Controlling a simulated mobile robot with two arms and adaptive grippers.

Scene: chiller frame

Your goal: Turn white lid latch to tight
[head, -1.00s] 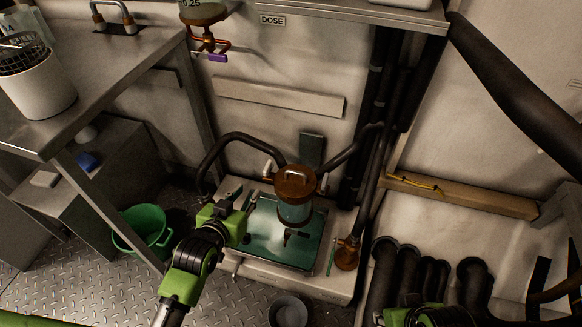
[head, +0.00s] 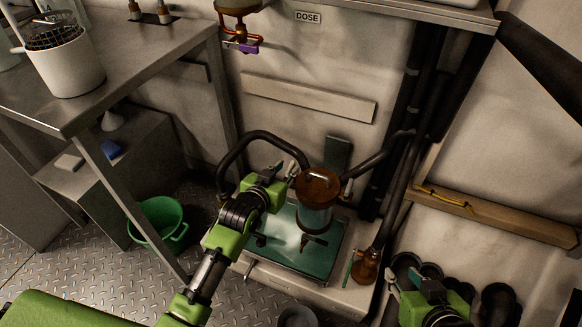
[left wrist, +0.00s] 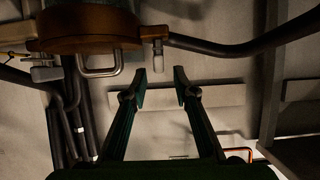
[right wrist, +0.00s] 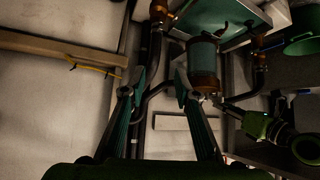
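The canister has a brown lid (head: 319,181) and a clear body (head: 314,217), and stands above a teal tray. A pale lid latch (head: 279,167) is at its left side; I take it for the white latch. In the left wrist view, the lid (left wrist: 85,40) is at upper left and the pale latch (left wrist: 157,52) shows just beyond the fingertips. My left gripper (left wrist: 161,80) is open and empty, with the latch roughly in line with its gap. In the head view my left gripper (head: 288,175) is beside the lid's left side. My right gripper (right wrist: 160,78) is open and empty.
Black hoses (head: 262,140) run to both sides of the canister. The teal tray (head: 285,255) lies below. A steel table (head: 120,90) and a green bucket (head: 163,222) are on the left. A yellow-brown fitting (head: 365,265) stands at the tray's right.

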